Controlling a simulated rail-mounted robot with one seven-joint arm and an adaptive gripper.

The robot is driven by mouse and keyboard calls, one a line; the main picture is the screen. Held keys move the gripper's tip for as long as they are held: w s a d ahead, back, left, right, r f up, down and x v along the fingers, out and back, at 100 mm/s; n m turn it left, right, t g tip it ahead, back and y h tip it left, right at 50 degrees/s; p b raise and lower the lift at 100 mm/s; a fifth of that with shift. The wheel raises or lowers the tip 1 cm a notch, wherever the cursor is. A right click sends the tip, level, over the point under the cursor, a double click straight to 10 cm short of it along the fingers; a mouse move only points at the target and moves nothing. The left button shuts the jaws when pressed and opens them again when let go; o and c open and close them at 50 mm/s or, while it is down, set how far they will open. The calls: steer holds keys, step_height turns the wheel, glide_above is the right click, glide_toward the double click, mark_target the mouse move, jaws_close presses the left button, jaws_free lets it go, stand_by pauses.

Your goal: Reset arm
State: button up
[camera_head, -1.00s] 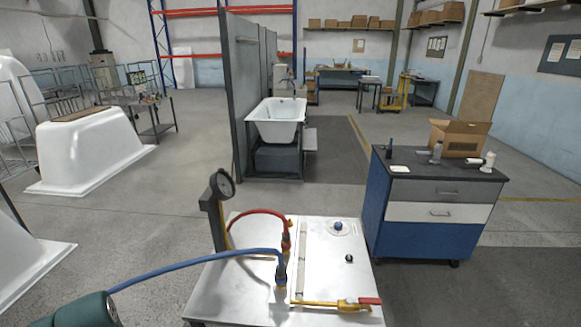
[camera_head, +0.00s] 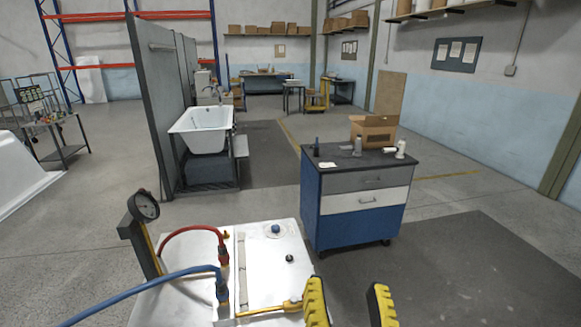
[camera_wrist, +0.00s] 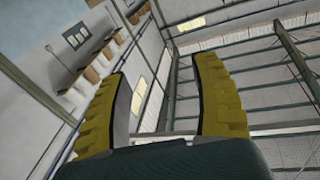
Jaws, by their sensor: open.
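My gripper (camera_head: 348,300) shows at the bottom of the head view, right of centre, as two yellow ribbed fingers pointing up. The fingers are apart with nothing between them. In the wrist view my gripper (camera_wrist: 160,95) is also open and empty, facing the upper walls and roof beams. In the head view the left finger overlaps the near right part of a white-topped bench (camera_head: 190,295), beside a yellow-handled valve (camera_head: 270,310). I cannot tell whether they touch.
The bench carries a gauge (camera_head: 145,206), a red hose (camera_head: 190,231) and a blue hose (camera_head: 140,287). A blue drawer cabinet (camera_head: 330,215) stands behind, with a cardboard box (camera_head: 373,131) on it. A white bathtub (camera_head: 203,130) sits farther back. Floor at right is clear.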

steer(key=s+r+n+t, duration=0.2)
steer(key=s+r+t, duration=0.25)
steer(key=r, duration=0.45)
step_height(320, 180, up, 31)
steer(key=g+p, duration=0.1)
steer(key=p, duration=3.1)
steer(key=shift+s+f, duration=0.15)
steer(key=shift+s, duration=0.05)
